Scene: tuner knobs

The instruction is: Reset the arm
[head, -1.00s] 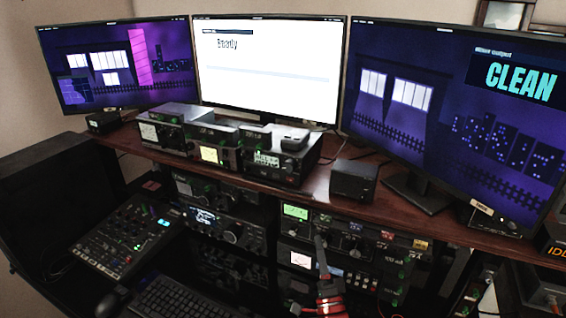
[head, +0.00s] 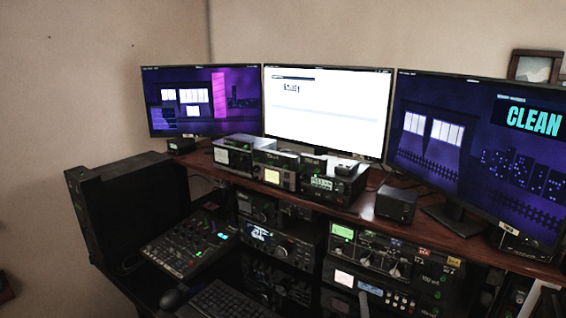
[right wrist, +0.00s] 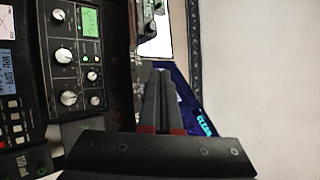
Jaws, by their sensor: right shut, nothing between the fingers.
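My right gripper (right wrist: 160,72) is shut and empty in the right wrist view, its two dark fingers side by side. In the head view only a small grey tip of it (head: 363,304) shows at the bottom edge, in front of the lower radio gear. The tuner panel (head: 385,250) has a lit green display and several knobs. In the right wrist view the panel (right wrist: 75,80) is turned sideways, left of the fingers and apart from them, with its knobs in plain sight. My left gripper is not in view.
Three monitors stand on the wooden desk (head: 455,237); the middle one (head: 325,115) is white and the right one (head: 470,150) reads "CLEAN". A black box (head: 396,204) sits on the desk. A mixer (head: 185,245) and keyboard (head: 232,300) lie lower left. Bare wall is at the left.

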